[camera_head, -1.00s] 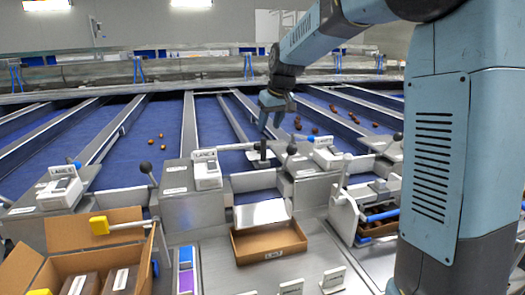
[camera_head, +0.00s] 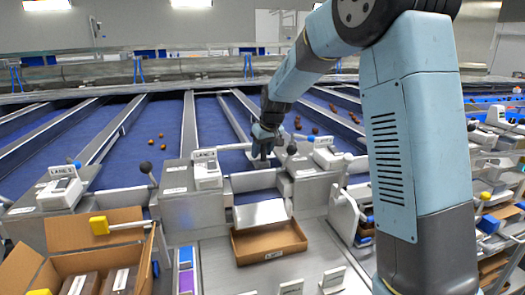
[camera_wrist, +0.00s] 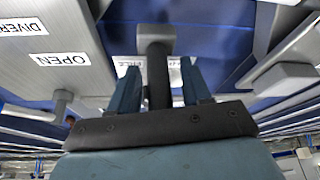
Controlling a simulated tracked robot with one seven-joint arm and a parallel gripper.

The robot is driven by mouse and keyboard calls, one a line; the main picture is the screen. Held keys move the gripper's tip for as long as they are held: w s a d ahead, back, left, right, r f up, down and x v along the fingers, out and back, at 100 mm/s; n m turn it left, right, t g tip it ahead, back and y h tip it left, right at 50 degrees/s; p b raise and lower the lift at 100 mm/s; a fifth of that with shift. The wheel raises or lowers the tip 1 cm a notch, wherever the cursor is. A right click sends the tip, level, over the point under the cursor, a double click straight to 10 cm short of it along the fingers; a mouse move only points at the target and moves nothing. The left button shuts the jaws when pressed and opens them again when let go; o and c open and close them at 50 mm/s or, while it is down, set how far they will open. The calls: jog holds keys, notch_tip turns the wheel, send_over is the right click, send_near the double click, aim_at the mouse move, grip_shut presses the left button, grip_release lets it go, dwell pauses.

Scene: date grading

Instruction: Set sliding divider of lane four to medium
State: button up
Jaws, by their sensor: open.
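My gripper (camera_head: 263,155) is low over the middle lane's front end in the head view. In the wrist view its two blue fingers (camera_wrist: 160,82) are open, one on each side of a dark upright handle (camera_wrist: 157,70). The handle appears to be the sliding divider's; I cannot tell whether either finger touches it. A white label behind the fingers is mostly hidden, so the divider's setting cannot be read. A label reading OPEN (camera_wrist: 59,59) lies left of the fingers. The lane number on the nearby box (camera_head: 206,168) is too small to read surely.
An open cardboard tray (camera_head: 268,254) sits below the lane. A larger open carton (camera_head: 75,262) is at lower left. Several dates (camera_head: 162,135) lie on the blue belts.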

grip_shut()
dwell(0.4)
